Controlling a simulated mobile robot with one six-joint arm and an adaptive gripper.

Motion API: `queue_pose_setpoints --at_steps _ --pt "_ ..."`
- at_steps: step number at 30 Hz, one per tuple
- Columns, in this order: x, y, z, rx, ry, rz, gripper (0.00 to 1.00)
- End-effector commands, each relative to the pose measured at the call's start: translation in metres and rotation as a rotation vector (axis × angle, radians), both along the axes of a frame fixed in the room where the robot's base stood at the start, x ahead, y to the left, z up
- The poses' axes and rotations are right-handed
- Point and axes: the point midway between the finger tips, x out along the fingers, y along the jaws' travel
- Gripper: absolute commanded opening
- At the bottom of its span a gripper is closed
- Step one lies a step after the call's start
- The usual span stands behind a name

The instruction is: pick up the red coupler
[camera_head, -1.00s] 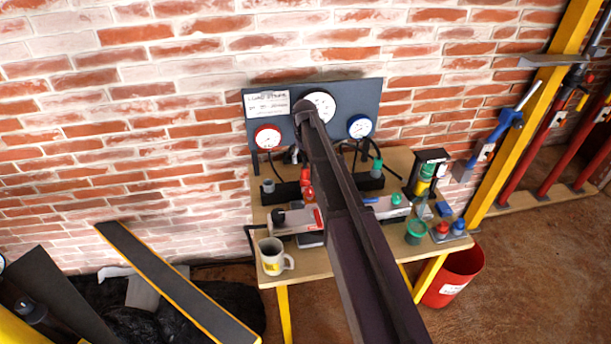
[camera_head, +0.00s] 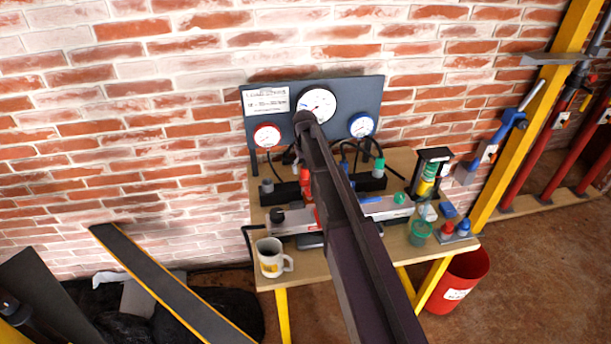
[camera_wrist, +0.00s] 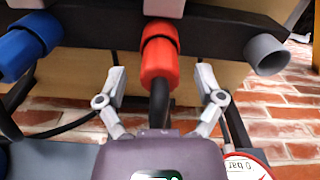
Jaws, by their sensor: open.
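The red coupler (camera_wrist: 160,58) sits on a dark bar in the wrist view, with a black hose running from its end. In the head view a piece of red (camera_head: 305,180) shows beside my arm, which hides much of that spot. My gripper (camera_wrist: 161,74) is open in the wrist view, with one grey finger on each side of the coupler's lower end. A gap shows between each finger and the coupler. In the head view my arm covers the gripper.
A blue coupler (camera_wrist: 27,45) and an empty grey socket (camera_wrist: 266,54) flank the red one on the bar. The gauge board (camera_head: 372,92) stands behind the bench. A mug (camera_head: 270,257) stands at the bench's front left, and a green pot (camera_head: 420,233) at the right.

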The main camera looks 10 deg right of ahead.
Motion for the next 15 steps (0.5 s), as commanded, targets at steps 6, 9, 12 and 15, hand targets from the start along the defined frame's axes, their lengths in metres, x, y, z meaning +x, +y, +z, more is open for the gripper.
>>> queue_pose_setpoints --at_steps 6,9,12,15 --pt "0.0001 0.0002 0.0002 0.000 0.000 0.000 0.86" --pt "0.0001 0.0003 0.0002 0.000 0.000 0.000 0.86" --pt "0.0000 0.0003 0.0002 0.000 0.000 0.000 0.80" --pt "0.0000 0.0004 0.0002 0.000 0.000 0.000 0.51"
